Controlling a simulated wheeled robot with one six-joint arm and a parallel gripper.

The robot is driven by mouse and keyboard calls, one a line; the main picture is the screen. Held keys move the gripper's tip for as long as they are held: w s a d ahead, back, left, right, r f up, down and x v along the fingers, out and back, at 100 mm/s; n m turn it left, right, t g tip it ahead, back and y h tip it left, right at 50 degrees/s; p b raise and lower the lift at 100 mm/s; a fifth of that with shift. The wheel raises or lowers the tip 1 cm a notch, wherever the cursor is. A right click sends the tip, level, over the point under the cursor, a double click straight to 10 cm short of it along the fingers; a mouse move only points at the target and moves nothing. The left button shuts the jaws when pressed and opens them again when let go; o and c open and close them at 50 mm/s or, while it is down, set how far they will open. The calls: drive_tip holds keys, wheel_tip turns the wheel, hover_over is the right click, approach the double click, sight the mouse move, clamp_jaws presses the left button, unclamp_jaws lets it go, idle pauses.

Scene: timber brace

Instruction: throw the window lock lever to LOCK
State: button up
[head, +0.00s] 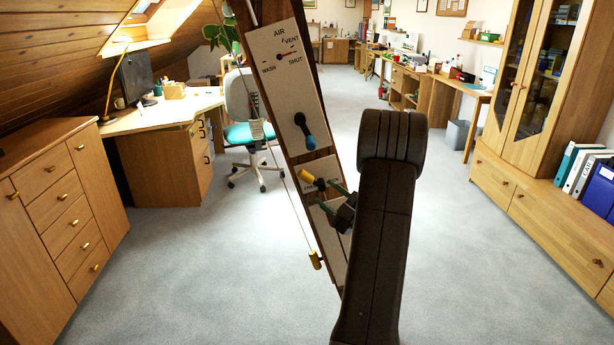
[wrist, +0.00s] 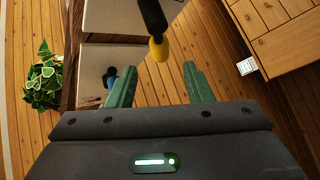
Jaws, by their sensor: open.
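The lever with a yellow grip (head: 306,176) and dark arm is on the lower pale panel of the leaning timber brace (head: 267,70). I take it for the window lock lever; no lock label is readable. It also shows in the wrist view (wrist: 157,48), its yellow tip just beyond the gap between the fingers. My gripper (head: 325,190) is open, its green fingers apart near the yellow lever; nothing is held. The fingers also show in the wrist view (wrist: 161,68). Whether they touch the lever cannot be told. My arm hides part of the lower panel.
Above sits an AIR panel (head: 280,50) with a small pointer and a blue-tipped lever (head: 308,138). A brass-coloured weight (head: 315,260) hangs on a cord by the brace. Drawers (head: 60,215) stand left, a cabinet (head: 530,190) right. The carpet between (head: 220,270) is clear.

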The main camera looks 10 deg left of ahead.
sight(310, 181)
drive_tip(key=p+x, duration=0.1)
drive_tip(key=x, duration=0.8)
drive_tip(key=shift+w+a+r, duration=0.1)
drive_tip(key=shift+a, duration=0.15)
clamp_jaws()
